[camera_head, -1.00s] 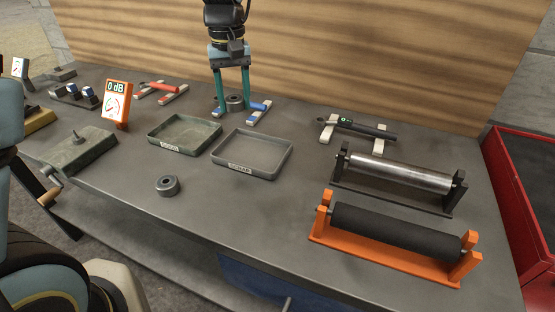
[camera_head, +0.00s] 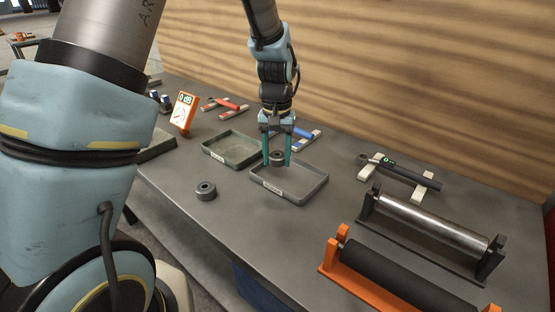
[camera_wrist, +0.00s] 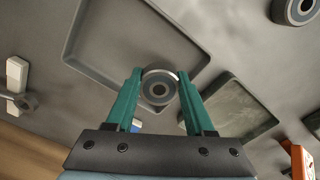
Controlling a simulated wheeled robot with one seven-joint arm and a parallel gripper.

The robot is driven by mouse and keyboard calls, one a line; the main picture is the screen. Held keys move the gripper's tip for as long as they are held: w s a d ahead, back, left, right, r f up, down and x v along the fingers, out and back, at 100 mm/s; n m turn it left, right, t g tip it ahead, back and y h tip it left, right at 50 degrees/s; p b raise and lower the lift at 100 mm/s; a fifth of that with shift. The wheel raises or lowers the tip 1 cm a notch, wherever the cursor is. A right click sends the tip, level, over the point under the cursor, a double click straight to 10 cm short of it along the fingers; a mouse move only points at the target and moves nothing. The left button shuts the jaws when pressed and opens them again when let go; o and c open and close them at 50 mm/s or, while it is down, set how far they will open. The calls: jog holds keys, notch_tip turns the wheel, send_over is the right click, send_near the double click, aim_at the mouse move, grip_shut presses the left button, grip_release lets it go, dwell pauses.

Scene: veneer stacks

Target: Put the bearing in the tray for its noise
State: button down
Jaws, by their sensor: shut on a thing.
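My gripper (camera_head: 277,162) is shut on a grey ring-shaped bearing (camera_head: 277,156), held upright-down between its teal fingers. In the wrist view the bearing (camera_wrist: 159,88) sits between both fingertips. It is above the left part of the right-hand grey tray (camera_head: 318,190), seemingly clear of its floor. The greenish left tray (camera_head: 205,151) stands beside it; both trays look empty. Each tray has a small front label, too small to read surely now. An orange meter (camera_head: 183,112) reads about 0 dB. A second bearing (camera_head: 205,190) lies on the table in front of the trays.
A red-handled tool (camera_head: 228,104) and a blue-handled one (camera_head: 303,133) rest on supports behind the trays. A dark tool with a green light (camera_head: 410,174) lies to the right. Two rollers, steel (camera_head: 430,222) and black (camera_head: 405,277), stand at front right. A wood-grained stack rises behind.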

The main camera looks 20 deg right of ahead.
aim_at(276, 174)
jog(key=shift+f, duration=0.85)
jog(key=shift+f, duration=0.4)
jog(key=shift+f, duration=0.2)
jog(key=shift+c, duration=1.4)
grip_release()
